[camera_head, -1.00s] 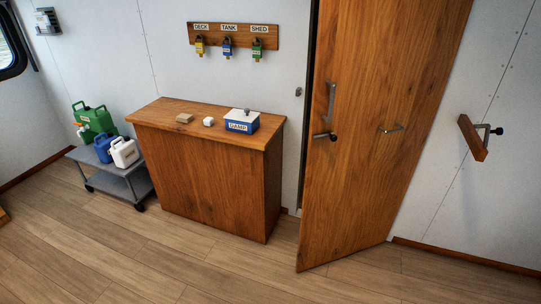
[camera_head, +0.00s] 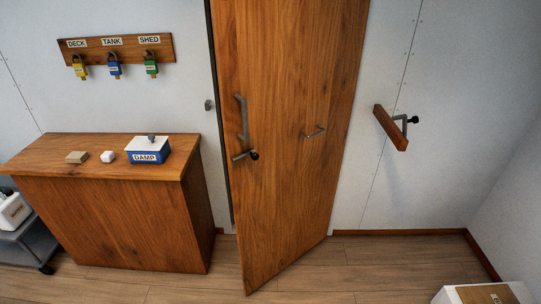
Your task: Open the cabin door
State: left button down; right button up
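The wooden cabin door (camera_head: 285,180) stands in the middle of the head view. Its lower left corner juts out from the wall toward me, and a dark gap shows along its left edge, so it looks slightly ajar. A vertical metal pull (camera_head: 242,118) is near its left edge. Neither of my grippers is in view, and nothing touches the door.
A wooden cabinet (camera_head: 110,225) left of the door carries a DAMP box (camera_head: 148,150) and two small blocks. Padlocks hang from a wall board (camera_head: 115,46). A wooden wall bracket (camera_head: 390,128) is right of the door. A white box (camera_head: 450,295) is at lower right. Floor before the door is clear.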

aim_at(289, 70)
jog(key=z, duration=0.2)
jog(key=i, duration=1.05)
jog(key=u, duration=0.4)
